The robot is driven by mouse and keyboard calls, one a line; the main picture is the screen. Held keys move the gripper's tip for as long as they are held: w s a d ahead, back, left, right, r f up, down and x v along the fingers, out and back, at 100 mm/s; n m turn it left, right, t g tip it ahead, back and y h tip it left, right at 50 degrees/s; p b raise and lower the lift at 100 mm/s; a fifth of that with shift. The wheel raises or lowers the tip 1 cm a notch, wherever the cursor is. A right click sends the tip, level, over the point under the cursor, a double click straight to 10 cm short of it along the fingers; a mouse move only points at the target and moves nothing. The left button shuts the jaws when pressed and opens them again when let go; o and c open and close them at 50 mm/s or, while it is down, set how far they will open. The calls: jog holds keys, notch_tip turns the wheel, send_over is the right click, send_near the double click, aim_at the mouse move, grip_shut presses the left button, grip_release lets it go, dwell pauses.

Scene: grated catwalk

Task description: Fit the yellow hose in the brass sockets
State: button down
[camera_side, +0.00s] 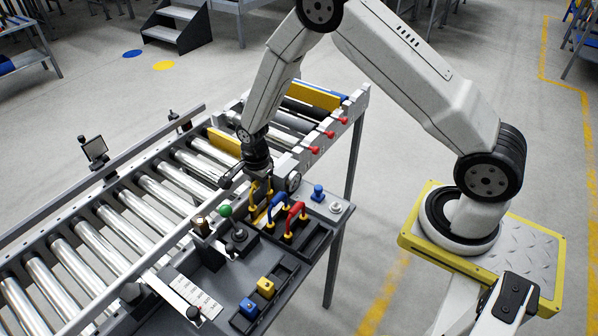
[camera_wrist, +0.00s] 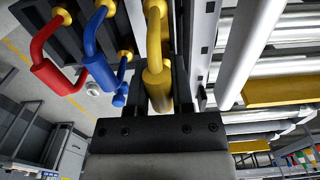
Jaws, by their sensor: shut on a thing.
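The yellow hose (camera_wrist: 157,80) is a thick bent tube between the two dark fingers of my gripper (camera_wrist: 163,92) in the wrist view. My gripper (camera_side: 260,181) is shut on it, and in the side view the yellow hose (camera_side: 262,192) shows just under the fingers, above the dark panel. Brass-yellow sockets hold the ends of the neighbouring blue hose; one blue-hose socket (camera_wrist: 125,56) shows in the wrist view. The yellow hose's far end reaches the top edge of the wrist view; I cannot tell whether it is seated.
A blue hose (camera_side: 276,205) and a red hose (camera_side: 295,216) stand close beside the yellow one. A green-knobbed lever (camera_side: 225,212) and a blue knob (camera_side: 318,192) are nearby. The roller conveyor (camera_side: 150,200) runs behind the panel.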

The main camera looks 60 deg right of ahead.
jog(key=shift+f, duration=0.6)
jog(key=shift+f, duration=0.35)
jog(key=shift+f, duration=0.35)
grip_release()
dwell(0.4)
jog(key=shift+r, duration=0.1)
jog(key=shift+r, duration=3.85)
jog(key=shift+r, duration=0.1)
